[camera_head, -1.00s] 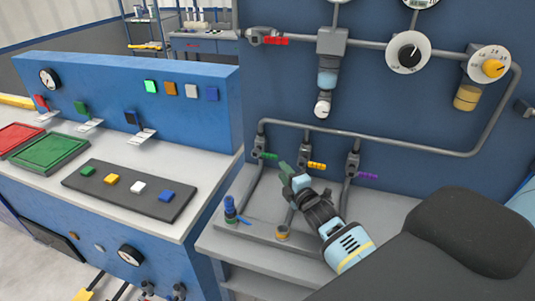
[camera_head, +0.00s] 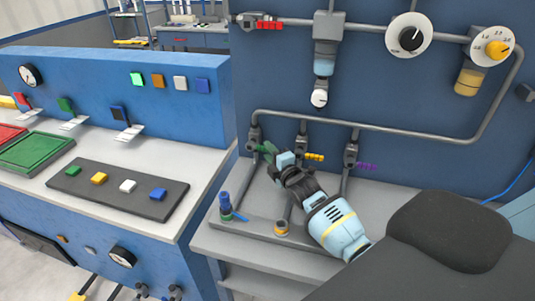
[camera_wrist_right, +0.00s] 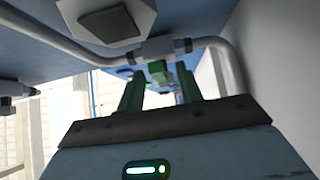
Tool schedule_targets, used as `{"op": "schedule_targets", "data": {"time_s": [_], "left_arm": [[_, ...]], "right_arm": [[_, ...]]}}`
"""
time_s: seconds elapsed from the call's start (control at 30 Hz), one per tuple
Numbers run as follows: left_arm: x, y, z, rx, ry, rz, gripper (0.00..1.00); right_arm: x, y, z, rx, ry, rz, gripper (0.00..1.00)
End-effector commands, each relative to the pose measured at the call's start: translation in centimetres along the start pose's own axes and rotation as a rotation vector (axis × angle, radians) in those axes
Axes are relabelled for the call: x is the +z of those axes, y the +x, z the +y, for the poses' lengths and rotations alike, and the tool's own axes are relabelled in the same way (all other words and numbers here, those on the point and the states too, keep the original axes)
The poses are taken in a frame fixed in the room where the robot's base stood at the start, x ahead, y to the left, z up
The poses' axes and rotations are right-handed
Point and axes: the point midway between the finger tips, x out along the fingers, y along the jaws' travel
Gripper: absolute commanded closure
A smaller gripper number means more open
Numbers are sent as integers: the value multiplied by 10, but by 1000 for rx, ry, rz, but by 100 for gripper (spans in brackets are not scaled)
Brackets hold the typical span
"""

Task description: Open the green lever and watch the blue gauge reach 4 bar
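My right gripper (camera_head: 268,150) reaches up from the lower right to the leftmost of three small valves under the long grey pipe. Its dark green fingers cover most of the green lever in the head view. In the right wrist view, the fingers of my right gripper (camera_wrist_right: 158,90) stand apart, with the small green lever (camera_wrist_right: 157,70) seen in the gap between and beyond them. I cannot tell if they touch it. No gauge I can single out as the blue one shows. A white dial (camera_head: 30,75) sits on the left blue panel. My left gripper is not in view.
A yellow lever (camera_head: 314,157) and a purple lever (camera_head: 366,167) sit right of the gripper. A blue valve (camera_head: 225,203) stands below left. Dial knobs (camera_head: 408,35) are on the blue wall. A button strip (camera_head: 118,190) lies on the left bench.

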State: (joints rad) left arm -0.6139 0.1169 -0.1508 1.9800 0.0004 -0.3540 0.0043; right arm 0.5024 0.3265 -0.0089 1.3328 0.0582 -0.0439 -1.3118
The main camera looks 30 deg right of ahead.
Motion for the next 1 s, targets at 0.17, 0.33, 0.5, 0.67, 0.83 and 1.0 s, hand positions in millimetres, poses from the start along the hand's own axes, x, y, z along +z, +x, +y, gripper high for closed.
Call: {"op": "schedule_targets", "data": {"time_s": [0.17, 0.33, 0.5, 0.67, 0.83, 1.0], "left_arm": [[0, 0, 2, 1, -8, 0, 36], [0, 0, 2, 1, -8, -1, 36], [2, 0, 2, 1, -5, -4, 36], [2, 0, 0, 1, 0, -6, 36], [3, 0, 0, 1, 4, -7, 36], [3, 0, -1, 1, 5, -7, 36]], "right_arm": [[0, 2, 2, 2, 0, 0, 65], [0, 2, 2, 2, -1, 0, 71], [0, 1, 2, 2, -1, 0, 93], [0, 1, 2, 2, 0, 0, 100], [0, 1, 2, 2, -1, 0, 100], [0, 5, 3, -8, -11, 0, 100]]}}
